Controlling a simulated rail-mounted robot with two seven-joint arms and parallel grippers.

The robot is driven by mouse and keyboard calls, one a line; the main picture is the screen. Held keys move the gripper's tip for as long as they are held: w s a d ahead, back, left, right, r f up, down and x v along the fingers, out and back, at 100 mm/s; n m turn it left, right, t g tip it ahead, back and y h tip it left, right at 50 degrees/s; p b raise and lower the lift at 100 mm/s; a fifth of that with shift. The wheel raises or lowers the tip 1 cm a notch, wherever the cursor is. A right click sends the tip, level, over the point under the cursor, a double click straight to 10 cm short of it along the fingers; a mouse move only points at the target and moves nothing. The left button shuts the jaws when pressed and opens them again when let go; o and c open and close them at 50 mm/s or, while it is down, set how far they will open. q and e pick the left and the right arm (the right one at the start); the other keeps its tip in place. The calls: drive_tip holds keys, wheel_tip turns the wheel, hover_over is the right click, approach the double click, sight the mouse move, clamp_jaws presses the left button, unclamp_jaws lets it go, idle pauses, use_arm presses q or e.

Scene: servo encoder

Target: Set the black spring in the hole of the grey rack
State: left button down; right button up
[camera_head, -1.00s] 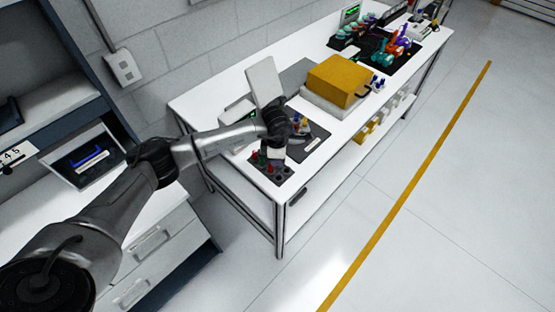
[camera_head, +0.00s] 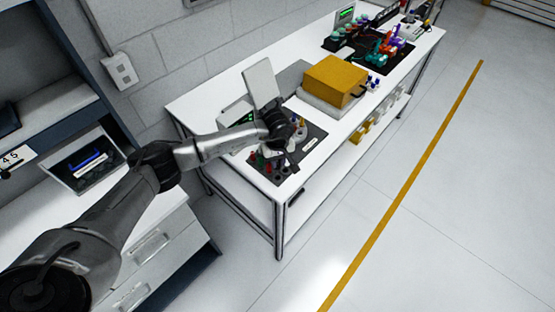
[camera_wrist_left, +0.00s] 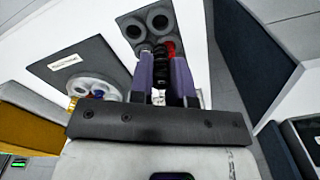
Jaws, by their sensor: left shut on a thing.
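The black spring (camera_wrist_left: 160,62) stands between the two purple-grey fingers of my left gripper (camera_wrist_left: 163,78) in the left wrist view. The gripper is shut on it. The grey rack (camera_wrist_left: 128,20) lies just beyond the spring, with two round dark holes showing. Whether the spring's far end touches the rack cannot be told. In the head view my left gripper (camera_head: 291,146) is above the near end of the table, close to the rack (camera_head: 291,174). The spring is too small to make out there. My right gripper is not in view.
Red and green pieces (camera_head: 261,160) stand on the rack. A dark mat (camera_head: 312,138) with a pale round part lies behind it. A tilted grey panel (camera_head: 262,82) and a yellow box (camera_head: 335,80) stand farther back. The table's near edge is close.

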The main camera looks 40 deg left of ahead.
sight(278, 166)
use_arm(q)
drive_tip(key=shift+f, duration=0.15)
drive_tip(key=shift+f+b, duration=0.8)
drive_tip(key=shift+f, duration=0.65)
drive_tip(key=shift+f+b, duration=0.4)
drive_tip(key=shift+f, duration=0.55)
drive_tip(key=shift+r, duration=0.1)
drive_tip(key=shift+f+b, duration=0.35)
drive_tip(key=shift+b, duration=0.15)
drive_tip(key=shift+f+b, duration=0.35)
